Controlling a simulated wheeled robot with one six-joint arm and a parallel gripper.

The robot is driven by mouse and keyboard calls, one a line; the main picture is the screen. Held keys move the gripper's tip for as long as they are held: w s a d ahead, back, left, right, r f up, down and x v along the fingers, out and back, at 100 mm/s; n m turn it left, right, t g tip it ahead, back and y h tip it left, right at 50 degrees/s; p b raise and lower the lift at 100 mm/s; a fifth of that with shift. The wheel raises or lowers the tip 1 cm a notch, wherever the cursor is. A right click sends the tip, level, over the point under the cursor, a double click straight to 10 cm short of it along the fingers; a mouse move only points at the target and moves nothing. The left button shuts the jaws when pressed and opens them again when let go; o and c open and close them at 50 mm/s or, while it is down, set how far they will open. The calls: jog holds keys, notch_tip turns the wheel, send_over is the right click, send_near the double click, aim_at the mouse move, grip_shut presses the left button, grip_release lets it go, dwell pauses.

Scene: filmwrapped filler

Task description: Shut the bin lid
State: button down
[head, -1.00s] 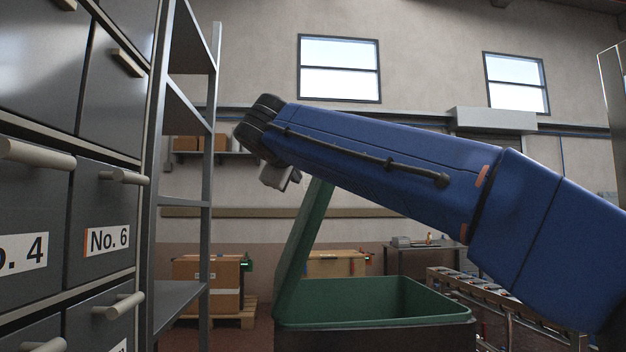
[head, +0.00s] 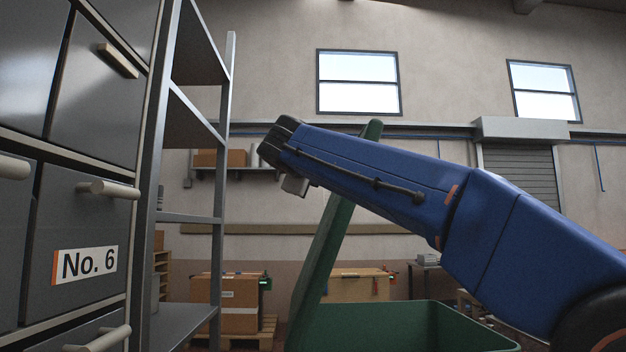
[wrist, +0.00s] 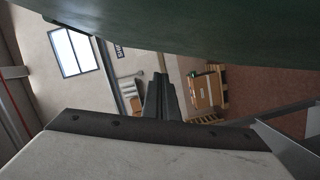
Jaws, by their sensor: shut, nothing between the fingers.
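The green bin (head: 420,325) stands low at the centre right in the head view, with its mouth open. Its green lid (head: 325,245) stands up from the left side, tilted to the right at its top. My blue arm crosses in front of the lid and hides its middle; the lid's top edge shows above the arm. My gripper (wrist: 160,85) is shut and empty in the wrist view. A dark green surface, which looks like the lid (wrist: 200,30), spans the top of that view, close to the gripper. Whether they touch cannot be told. The head view does not show the fingertips.
A grey drawer cabinet (head: 85,220) with bar handles stands close on the left. A metal shelf rack (head: 222,190) is just beyond it. Boxes (head: 228,302) on a pallet stand behind the bin. A roller shutter (head: 520,175) is at the back right.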

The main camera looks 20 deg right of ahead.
jog(key=shift+w+d+f, duration=0.3)
jog(key=shift+w+d, duration=0.35)
jog(key=shift+d, duration=0.35)
jog(key=shift+w+d+f, duration=0.35)
jog(key=shift+w+d, duration=0.25)
jog(key=shift+d, duration=0.4)
jog(key=shift+w+d+f, duration=0.3)
jog(key=shift+w+d, duration=0.35)
jog(key=shift+d, duration=0.35)
jog(key=shift+d, duration=0.15)
